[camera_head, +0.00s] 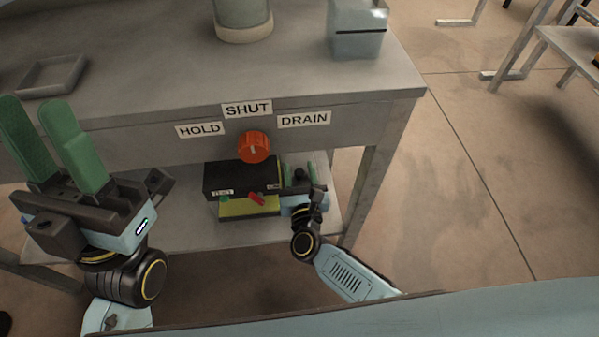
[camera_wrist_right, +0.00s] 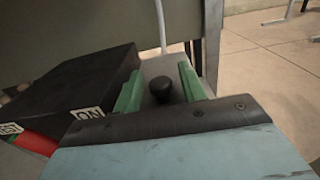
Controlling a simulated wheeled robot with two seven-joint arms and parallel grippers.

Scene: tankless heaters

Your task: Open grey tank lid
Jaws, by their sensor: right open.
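A grey lid (camera_wrist_right: 155,68) with a round black knob (camera_wrist_right: 162,86) shows ahead of my right gripper in the right wrist view. My right gripper (camera_head: 299,168) is open, with its green fingers on either side of the knob. In the head view the knob (camera_head: 300,174) is small between those fingers, and the wrist hides most of the tank below. I cannot tell whether the fingers touch the knob. My left gripper (camera_head: 34,108) is open and empty at the left, its green fingers pointing up.
A black box (camera_head: 238,178) on a yellow base (camera_head: 248,208) stands left of the right gripper on the lower shelf (camera_head: 190,236). Above are an orange-red dial (camera_head: 254,147) and the HOLD, SHUT (camera_head: 247,109) and DRAIN labels. A table leg (camera_head: 372,180) stands to the right.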

